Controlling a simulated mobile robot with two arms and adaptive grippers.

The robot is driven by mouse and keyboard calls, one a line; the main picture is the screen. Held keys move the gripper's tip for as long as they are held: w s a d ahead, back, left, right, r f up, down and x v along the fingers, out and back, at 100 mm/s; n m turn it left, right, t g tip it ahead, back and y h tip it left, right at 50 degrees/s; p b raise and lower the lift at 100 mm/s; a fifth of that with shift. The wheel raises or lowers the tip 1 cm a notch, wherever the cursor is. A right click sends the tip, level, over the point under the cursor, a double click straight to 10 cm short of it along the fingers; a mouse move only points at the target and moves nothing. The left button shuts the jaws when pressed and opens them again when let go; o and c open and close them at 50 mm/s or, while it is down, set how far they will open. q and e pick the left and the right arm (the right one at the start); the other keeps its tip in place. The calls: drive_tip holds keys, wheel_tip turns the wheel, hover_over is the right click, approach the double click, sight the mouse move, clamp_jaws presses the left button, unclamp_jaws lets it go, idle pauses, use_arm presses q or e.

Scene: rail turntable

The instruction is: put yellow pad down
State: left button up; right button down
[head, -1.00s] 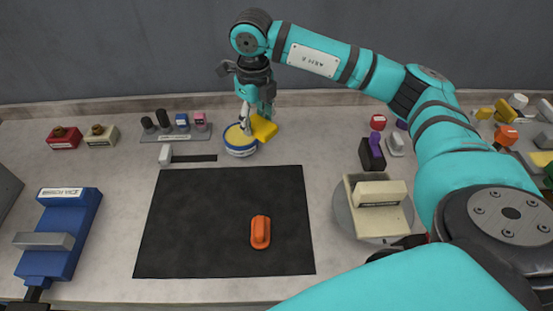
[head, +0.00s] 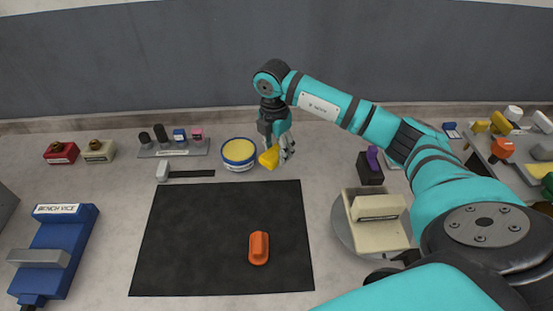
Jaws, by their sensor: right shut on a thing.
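The yellow pad (head: 269,158) is held by my right gripper (head: 278,150), which is shut on it just above the bench. It is near the back edge of the black mat (head: 200,235), to the right of the round tin (head: 239,154) with a yellow top and blue-and-white side. The pad looks tilted. Whether it touches the bench I cannot tell. My left gripper is not in view.
An orange block (head: 259,248) lies on the mat. A blue bench vice (head: 52,255) is at the left. A cream block on a round turntable (head: 350,225) stands right of the mat. A rack (head: 172,149) with small items is at the back left. Much of the mat is clear.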

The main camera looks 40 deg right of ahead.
sight(277, 171)
wheel_tip(277, 171, down, 4)
drive_tip(key=shift+f+p, duration=0.1)
drive_tip(key=shift+p, duration=0.35)
drive_tip(key=shift+f, duration=0.1)
drive_tip(key=shift+f+b, duration=0.35)
drive_tip(key=shift+f, duration=0.05)
drive_tip(key=c, duration=0.6)
unclamp_jaws()
drive_tip(key=shift+r, duration=0.15)
